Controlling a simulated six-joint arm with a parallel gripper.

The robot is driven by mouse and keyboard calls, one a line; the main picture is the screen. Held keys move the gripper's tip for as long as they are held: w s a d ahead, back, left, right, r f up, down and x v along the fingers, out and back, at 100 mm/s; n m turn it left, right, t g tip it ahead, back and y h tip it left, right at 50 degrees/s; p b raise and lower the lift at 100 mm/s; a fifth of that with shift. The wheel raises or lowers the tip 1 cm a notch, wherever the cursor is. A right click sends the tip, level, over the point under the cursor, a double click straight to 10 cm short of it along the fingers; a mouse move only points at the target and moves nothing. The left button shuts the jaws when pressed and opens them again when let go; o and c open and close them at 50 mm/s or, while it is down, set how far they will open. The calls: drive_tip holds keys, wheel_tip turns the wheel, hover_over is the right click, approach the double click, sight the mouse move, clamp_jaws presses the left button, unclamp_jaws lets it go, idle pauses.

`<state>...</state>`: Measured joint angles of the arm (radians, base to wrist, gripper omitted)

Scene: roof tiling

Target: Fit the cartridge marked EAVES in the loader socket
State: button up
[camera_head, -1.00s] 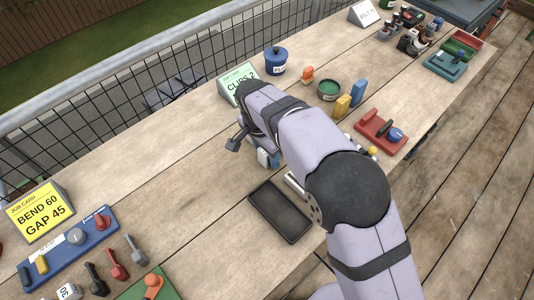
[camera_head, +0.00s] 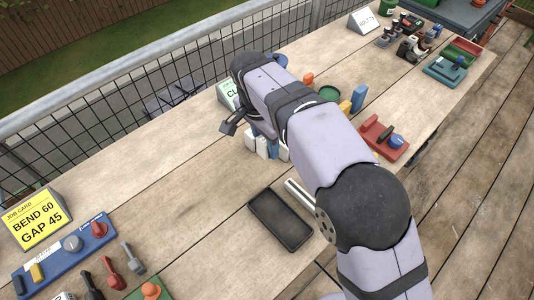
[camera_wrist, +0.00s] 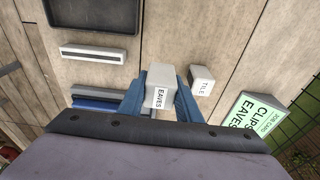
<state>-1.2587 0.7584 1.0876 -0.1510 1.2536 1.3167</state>
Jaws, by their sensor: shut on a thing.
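My gripper (camera_wrist: 160,98) has its blue fingers shut on the grey-white cartridge marked EAVES (camera_wrist: 158,82), its label facing the wrist camera. A similar block marked TILE (camera_wrist: 202,78) stands beside it, apart from the fingers. In the head view my gripper (camera_head: 267,146) is partly hidden by my arm, among white blocks that I cannot tell apart. A pale bar with a dark slot (camera_wrist: 92,53) lies left of the held cartridge in the wrist view. I cannot tell whether it is the loader socket.
A black tray (camera_head: 280,219) lies in front of the gripper. A blue part (camera_wrist: 92,103) is partly hidden by my gripper. The green job card (camera_wrist: 252,118) reads CLIPS and EAVES. A red board (camera_head: 381,138) is to the right. Bare bench lies left of the tray.

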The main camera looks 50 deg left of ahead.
drive_tip(key=shift+r, duration=1.3)
drive_tip(key=shift+w+d+r+p, duration=0.1)
drive_tip(key=shift+w+r+p, duration=0.15)
drive_tip(key=shift+r+p, duration=0.25)
drive_tip(key=w+d+r+m+p, duration=0.25)
drive_tip(key=w+d+p, duration=0.55)
drive_tip(key=p, duration=0.6)
drive_tip(key=w+a+f+n+p, duration=0.1)
drive_tip(key=w+a+f+n, duration=0.1)
drive_tip(key=w+a, duration=0.3)
drive_tip(key=shift+w+f+n, duration=0.25)
drive_tip(key=shift+f+n, duration=0.1)
drive_tip(key=shift+f, duration=0.15)
drive_tip(key=shift+f+b, duration=2.25)
drive_tip(key=shift+f, duration=1.5)
